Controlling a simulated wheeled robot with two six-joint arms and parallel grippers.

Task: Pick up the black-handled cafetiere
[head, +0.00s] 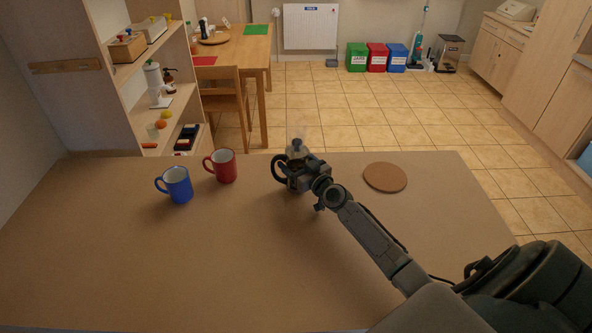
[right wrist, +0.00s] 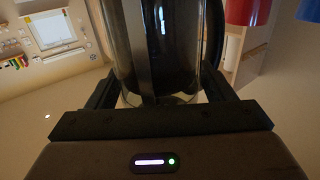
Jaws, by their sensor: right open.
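The cafetiere (head: 296,148) stands upright on the table, with its black handle (head: 278,168) to the left. My right gripper (head: 300,172) hides much of its lower body in the head view. In the right wrist view the glass body (right wrist: 160,50) fills the space between the two fingers of my right gripper (right wrist: 163,85), and its handle (right wrist: 215,32) shows at the right. The jaws are open, one finger on each side of the glass. Whether either finger touches it I cannot tell. My left gripper is not in view.
A red mug (head: 223,167) and a blue mug (head: 178,185) stand left of the cafetiere. A round cork mat (head: 385,177) lies to the right on the brown table (head: 150,270). The table's front and left are clear. A shelf unit (head: 150,95) stands behind.

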